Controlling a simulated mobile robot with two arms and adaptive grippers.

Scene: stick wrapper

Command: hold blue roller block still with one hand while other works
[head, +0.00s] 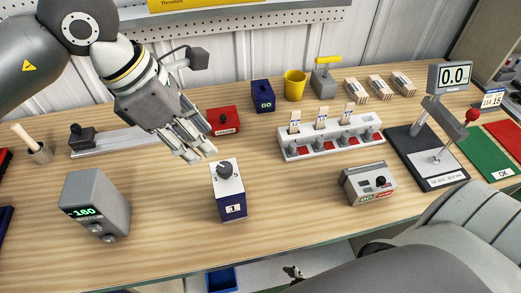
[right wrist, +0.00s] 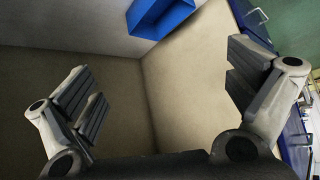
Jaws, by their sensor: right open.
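A dark blue block (head: 231,203) with a white top, a dark round knob and a label "1" stands upright near the table's front edge in the head view; it best fits the blue roller block. My left gripper (head: 205,155) is just above and left of it, its fingers pointing down toward the knob. They look apart from the block, and their opening is unclear. My right gripper (right wrist: 160,85) is open and empty in the right wrist view, with no block between its fingers. A second blue block (head: 262,95), marked "GO", stands farther back.
A grey display box (head: 95,204) stands left and a grey control box (head: 368,184) right. Behind are a red box (head: 223,121) and a white rack (head: 330,137) with red slots. A blue bin (head: 221,279) lies below the table; a blue bin (right wrist: 160,15) shows in the right wrist view.

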